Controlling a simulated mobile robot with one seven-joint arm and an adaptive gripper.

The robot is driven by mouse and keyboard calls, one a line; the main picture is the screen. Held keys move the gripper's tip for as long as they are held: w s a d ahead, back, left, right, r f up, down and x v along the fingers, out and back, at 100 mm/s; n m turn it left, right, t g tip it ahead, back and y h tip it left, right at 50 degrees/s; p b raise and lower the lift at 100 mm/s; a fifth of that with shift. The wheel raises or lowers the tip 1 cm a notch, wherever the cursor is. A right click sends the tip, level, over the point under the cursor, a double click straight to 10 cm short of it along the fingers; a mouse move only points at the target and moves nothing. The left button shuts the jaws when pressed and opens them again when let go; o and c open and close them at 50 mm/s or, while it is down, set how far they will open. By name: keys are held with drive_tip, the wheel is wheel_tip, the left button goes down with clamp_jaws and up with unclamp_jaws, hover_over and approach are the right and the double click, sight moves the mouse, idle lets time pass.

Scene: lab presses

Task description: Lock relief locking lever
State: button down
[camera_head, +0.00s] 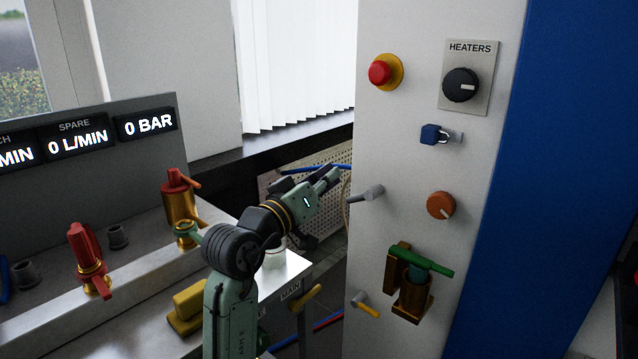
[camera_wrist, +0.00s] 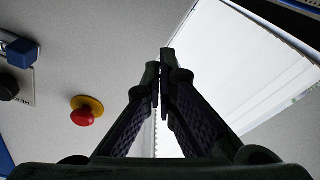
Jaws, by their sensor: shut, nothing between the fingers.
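My gripper (camera_head: 330,176) is at the left edge of the white panel (camera_head: 388,140) in the head view, its fingers close together and empty. In the wrist view the fingertips (camera_wrist: 162,65) meet at mid-picture with nothing between them. No part is labelled as the relief locking lever, so I cannot tell which one it is. Levers on the panel are a grey lever (camera_head: 367,194) just right of my gripper, a green handle (camera_head: 421,262) on a brass valve (camera_head: 411,298), and a yellow-tipped lever (camera_head: 366,306) low down. My gripper appears apart from all of them.
The panel also bears a red emergency button (camera_head: 380,72), a black heater knob (camera_head: 461,85), a blue block with a metal shank (camera_head: 433,134) and an orange knob (camera_head: 440,206). Red-handled valves (camera_head: 88,255) stand on the metal bench at left. Window blinds (camera_wrist: 235,80) are behind.

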sight(363, 195)
drive_tip(key=x, duration=0.4)
drive_tip(key=shift+r+p, duration=0.1)
drive_tip(key=shift+p, duration=0.25)
drive_tip(key=f, duration=0.2)
drive_tip(key=s+d+f, duration=0.1)
drive_tip(key=shift+s+d+f, duration=0.1)
drive_tip(key=shift+s+f, duration=0.2)
